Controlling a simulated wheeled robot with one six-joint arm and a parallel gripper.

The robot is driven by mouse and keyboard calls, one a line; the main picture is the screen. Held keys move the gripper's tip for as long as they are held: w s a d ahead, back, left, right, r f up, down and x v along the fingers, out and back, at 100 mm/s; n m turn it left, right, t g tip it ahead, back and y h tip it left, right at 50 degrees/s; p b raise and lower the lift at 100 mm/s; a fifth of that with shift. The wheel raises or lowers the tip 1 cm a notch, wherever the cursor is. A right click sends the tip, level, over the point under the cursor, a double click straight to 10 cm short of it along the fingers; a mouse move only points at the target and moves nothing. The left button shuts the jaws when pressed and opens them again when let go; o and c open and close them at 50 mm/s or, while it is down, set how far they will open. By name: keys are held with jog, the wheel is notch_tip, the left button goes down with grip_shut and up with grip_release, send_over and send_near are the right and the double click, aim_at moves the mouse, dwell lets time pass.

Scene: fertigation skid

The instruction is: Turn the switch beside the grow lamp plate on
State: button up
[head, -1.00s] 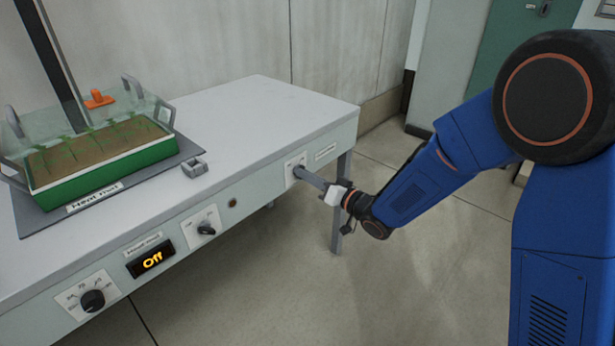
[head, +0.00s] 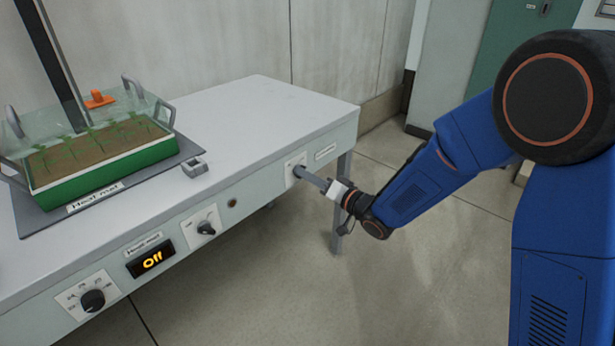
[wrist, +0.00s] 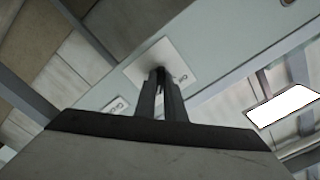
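The switch sits on a small white plate (head: 290,168) at the right end of the bench's front panel. A name plate (head: 325,152) is to its right, too small to read in the head view. My gripper (head: 299,172) reaches the switch from the front right. In the wrist view the two fingers (wrist: 161,78) are close together at the switch plate (wrist: 140,66), with a dark knob mostly hidden between their tips. They look shut on it. An off mark shows on the plate beside the fingers. The knob's exact angle is hidden.
The bench front also carries a dial (head: 93,300), a display (head: 151,259) reading "Off", and another rotary switch (head: 206,228). A green planter tray (head: 105,165) stands on the heat mat (head: 52,219). A small grey holder (head: 195,168) is nearby. The floor right of the bench is clear.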

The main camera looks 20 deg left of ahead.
jog(key=o, duration=0.4)
jog(key=shift+d, duration=0.15)
jog(key=v, duration=1.1)
jog(key=shift+s+d, duration=0.15)
jog(key=shift+d, duration=0.25)
